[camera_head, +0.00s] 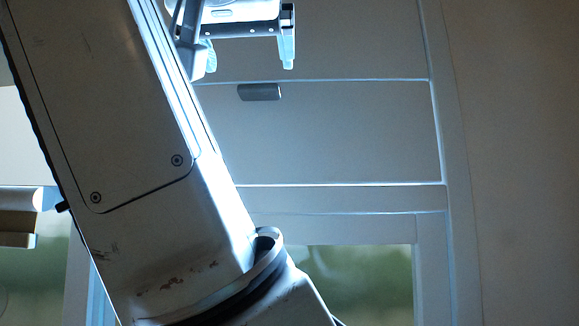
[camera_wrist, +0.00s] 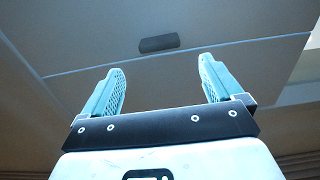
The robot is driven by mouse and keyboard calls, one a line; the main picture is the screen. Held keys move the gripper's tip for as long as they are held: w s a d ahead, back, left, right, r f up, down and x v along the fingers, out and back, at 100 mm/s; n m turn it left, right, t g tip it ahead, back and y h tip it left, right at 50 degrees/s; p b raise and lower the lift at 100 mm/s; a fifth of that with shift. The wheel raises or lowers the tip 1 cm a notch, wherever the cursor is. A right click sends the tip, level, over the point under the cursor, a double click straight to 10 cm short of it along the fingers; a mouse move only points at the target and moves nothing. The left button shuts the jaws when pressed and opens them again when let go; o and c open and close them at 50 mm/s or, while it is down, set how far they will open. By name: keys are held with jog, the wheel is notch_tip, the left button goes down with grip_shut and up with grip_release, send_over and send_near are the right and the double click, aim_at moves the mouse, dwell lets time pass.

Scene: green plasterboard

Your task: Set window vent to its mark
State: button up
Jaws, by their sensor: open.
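A dark grey handle (camera_head: 259,92) sits near the top edge of a flat grey panel (camera_head: 340,135), which looks like the window vent. My gripper (camera_head: 249,68) is at the top of the head view, its two pale blue fingers pointing down, spread apart and empty. In that picture the handle lies just below the fingertips. In the wrist view the handle (camera_wrist: 159,43) shows beyond and between the open fingers of my gripper (camera_wrist: 161,65), apart from both. I cannot make out a mark.
A pale frame post (camera_head: 440,150) runs down the panel's right side, with a plain brown wall (camera_head: 520,160) beyond. A greenish window pane (camera_head: 365,280) lies below the panel. A shelf-like ledge (camera_head: 18,225) shows at far left. My arm covers the left middle.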

aim_at(258, 86)
jog(key=w+p, duration=0.2)
jog(key=w, duration=0.6)
jog(key=shift+d+p, duration=0.15)
jog(key=shift+p, duration=0.25)
jog(key=shift+c, duration=0.4)
jog(key=c, duration=1.4)
jog(key=shift+c, duration=0.2)
jog(key=shift+f+b, duration=0.15)
jog(key=shift+b, duration=0.15)
